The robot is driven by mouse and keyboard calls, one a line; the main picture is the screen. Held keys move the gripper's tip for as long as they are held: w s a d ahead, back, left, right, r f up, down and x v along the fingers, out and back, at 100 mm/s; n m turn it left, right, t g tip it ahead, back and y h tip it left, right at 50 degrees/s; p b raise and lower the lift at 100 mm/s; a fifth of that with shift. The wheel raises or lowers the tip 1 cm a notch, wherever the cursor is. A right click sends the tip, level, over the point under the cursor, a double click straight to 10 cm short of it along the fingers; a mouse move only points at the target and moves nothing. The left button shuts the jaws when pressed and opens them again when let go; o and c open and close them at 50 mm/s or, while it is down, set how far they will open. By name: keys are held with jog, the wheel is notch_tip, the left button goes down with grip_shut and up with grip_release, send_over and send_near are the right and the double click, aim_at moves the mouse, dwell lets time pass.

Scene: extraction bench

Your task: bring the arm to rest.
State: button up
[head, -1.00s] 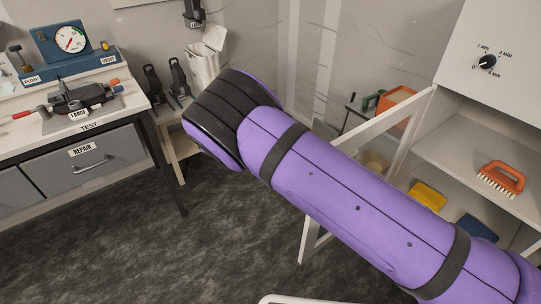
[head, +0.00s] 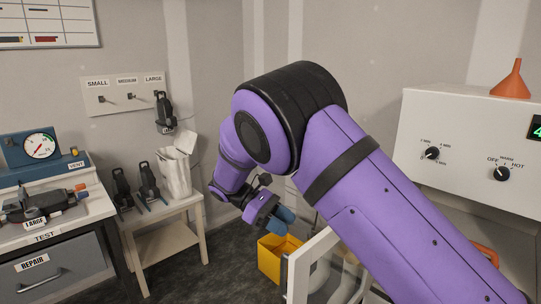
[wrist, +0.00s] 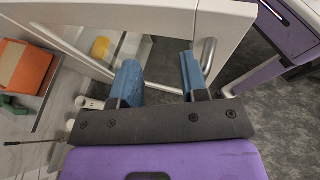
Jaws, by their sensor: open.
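My arm is purple with black bands and crosses the head view from the lower right, bent at a black joint. My gripper (head: 272,217) hangs at the end, left of the bend, above the floor near a yellow bin. In the wrist view my gripper (wrist: 160,80) shows two blue fingers spread apart with nothing between them. A pale frame bar (wrist: 160,68) and a metal handle (wrist: 208,55) lie beyond the fingertips. I cannot tell how far the fingers are from them.
A yellow bin (head: 270,262) stands on the floor beside the open cabinet door (head: 303,270). A white cabinet with dials (head: 455,140) is at right, with an orange funnel (head: 513,80) on top. A small table (head: 165,240) and the test bench (head: 75,225) are at left.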

jog(key=d+r+m+y, duration=0.1)
jog(key=d+r, duration=0.2)
jog(key=s+d+r+y, duration=0.1)
jog(key=d+r+y, duration=0.1)
jog(key=d+r, duration=0.1)
jog(key=s+d+r+m+y, duration=0.1)
jog(key=d+r, duration=0.2)
jog(key=d, duration=0.1)
jog(key=shift+d+r+m+y, duration=0.1)
jog(key=shift+d+m+y, duration=0.05)
jog(key=shift+m+y, duration=0.2)
jog(key=s+d+r+m+t+y, duration=0.3)
jog(key=s+d+r+y, duration=0.2)
jog(key=s+d+r, duration=0.3)
jog(key=s+d+r+m+t+y, duration=0.1)
jog(key=s+d+m+t, duration=0.2)
jog(key=s, duration=0.6)
jog(key=s+d+r+m+t+y, duration=0.1)
jog(key=s+d+m+t, duration=0.3)
jog(key=s, duration=0.5)
jog(key=shift+d+r+t, duration=0.4)
jog(key=shift+d+r, duration=0.15)
jog(key=shift+d, duration=0.5)
jog(key=shift+y, duration=0.25)
